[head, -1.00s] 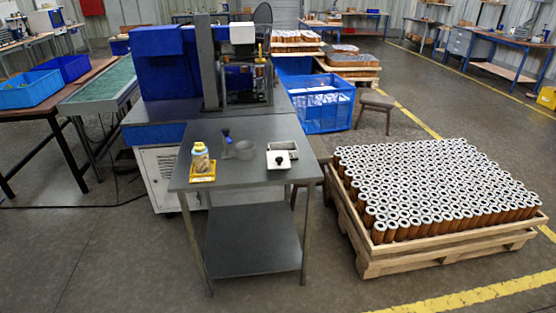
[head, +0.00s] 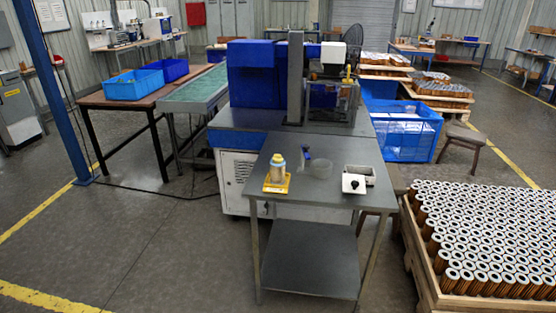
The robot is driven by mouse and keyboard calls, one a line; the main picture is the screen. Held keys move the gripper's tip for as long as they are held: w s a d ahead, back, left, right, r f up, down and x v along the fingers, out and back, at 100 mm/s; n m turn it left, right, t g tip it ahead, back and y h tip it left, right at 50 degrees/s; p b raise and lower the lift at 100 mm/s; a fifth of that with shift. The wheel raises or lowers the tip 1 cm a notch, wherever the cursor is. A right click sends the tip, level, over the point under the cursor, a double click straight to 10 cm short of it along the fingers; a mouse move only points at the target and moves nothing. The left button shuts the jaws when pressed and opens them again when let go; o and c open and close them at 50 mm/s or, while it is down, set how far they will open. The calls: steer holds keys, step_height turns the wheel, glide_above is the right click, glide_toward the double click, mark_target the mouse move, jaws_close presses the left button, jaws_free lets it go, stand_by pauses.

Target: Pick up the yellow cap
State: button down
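A small pale bottle (head: 278,170) stands upright in a yellow tray (head: 274,188) at the left side of the grey metal table (head: 318,190). Its top (head: 278,154) looks yellowish, with a bluish band below; it is too small to tell whether this is a separate cap. My gripper is not in view.
On the same table are a dark blue-handled tool (head: 306,154), a clear round dish (head: 321,169) and a white box with its black-knobbed lid (head: 354,184). A blue machine (head: 254,75) stands behind. A pallet of filter cartridges (head: 485,235) is at right. Floor at left is clear.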

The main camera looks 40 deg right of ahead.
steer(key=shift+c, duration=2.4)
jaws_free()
